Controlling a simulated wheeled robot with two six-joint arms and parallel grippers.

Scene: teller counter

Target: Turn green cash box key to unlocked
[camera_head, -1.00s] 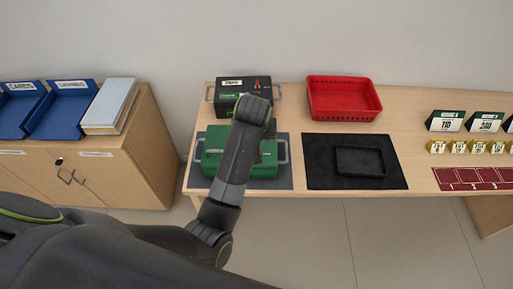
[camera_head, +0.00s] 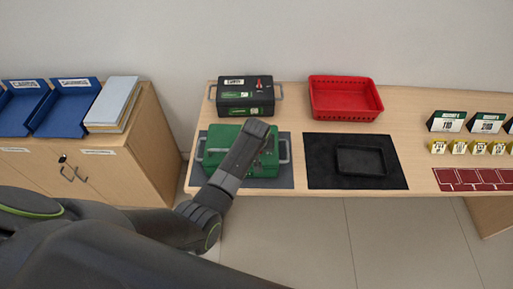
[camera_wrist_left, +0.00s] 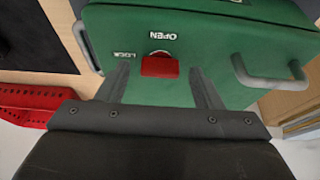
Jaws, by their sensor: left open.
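The green cash box (camera_head: 222,142) sits on a dark mat at the left of the counter, partly behind my left arm. In the left wrist view the box (camera_wrist_left: 225,22) fills the upper middle. Its red key (camera_wrist_left: 160,67) sits at a round lock beside upside-down OPEN and LOCK markings. My left gripper (camera_wrist_left: 162,68) is open, with one finger on each side of the red key and gaps showing between. The head view does not clearly show its fingertips. My right gripper is not in view.
A black box (camera_head: 244,97) with side handles stands behind the green one. A red basket (camera_head: 344,99) and a black tray (camera_head: 360,161) on a dark mat are to the right. Blue trays (camera_head: 66,108) stand on the left cabinet. Bare counter lies between.

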